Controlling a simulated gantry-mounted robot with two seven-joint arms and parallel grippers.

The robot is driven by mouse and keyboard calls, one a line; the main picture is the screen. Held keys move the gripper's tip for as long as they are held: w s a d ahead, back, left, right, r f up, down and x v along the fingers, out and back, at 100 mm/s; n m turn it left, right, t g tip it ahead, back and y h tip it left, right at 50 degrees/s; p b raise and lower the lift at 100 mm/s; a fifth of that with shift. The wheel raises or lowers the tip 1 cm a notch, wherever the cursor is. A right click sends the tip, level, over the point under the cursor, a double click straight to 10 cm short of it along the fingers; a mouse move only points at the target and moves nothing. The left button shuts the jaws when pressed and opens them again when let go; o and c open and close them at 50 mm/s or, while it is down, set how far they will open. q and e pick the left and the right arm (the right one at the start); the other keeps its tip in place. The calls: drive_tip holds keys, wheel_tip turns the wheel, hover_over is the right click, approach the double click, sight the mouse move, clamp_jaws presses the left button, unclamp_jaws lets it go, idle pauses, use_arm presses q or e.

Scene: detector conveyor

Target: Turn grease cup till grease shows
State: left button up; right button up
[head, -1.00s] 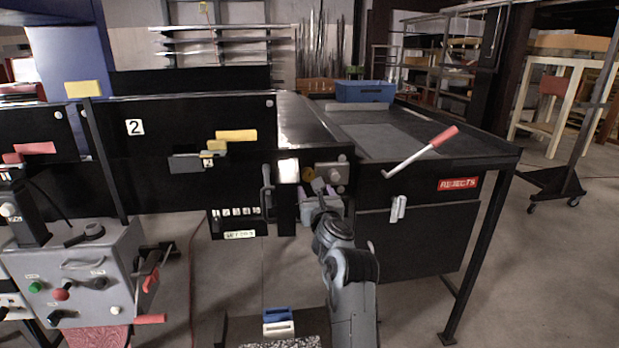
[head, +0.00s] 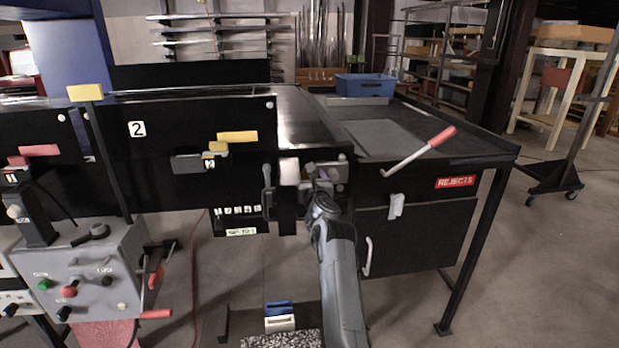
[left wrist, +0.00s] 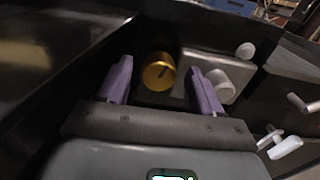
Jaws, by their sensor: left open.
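The brass-coloured grease cup (left wrist: 159,72) shows in the left wrist view, with a dark mark on its face. It sits at the dark end of the conveyor (head: 207,150), beside a grey block (left wrist: 205,70) with a round grey knob. My left gripper (left wrist: 161,76) is open, with one purple finger on each side of the cup and gaps between. In the head view my left gripper (head: 314,180) is at the conveyor's end and hides the cup. I see no grease. My right gripper is not in view.
The rejects table (head: 470,155) with its red-handled lever (head: 425,150) stands close on the right. A black handle (head: 267,187) hangs just left of my gripper. A grey control box (head: 85,270) is at lower left.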

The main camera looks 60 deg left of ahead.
use_arm(q)
drive_tip(key=c, duration=1.1)
drive_tip(key=shift+o, duration=0.2)
drive_tip(key=m+p, duration=0.2)
drive_tip(key=m, duration=0.6)
drive_tip(key=shift+w+m, duration=0.15)
drive_tip(key=shift+m, duration=0.15)
drive_tip(key=shift+f, duration=0.1)
drive_tip(key=o, duration=1.1)
drive_tip(key=shift+c, duration=0.2)
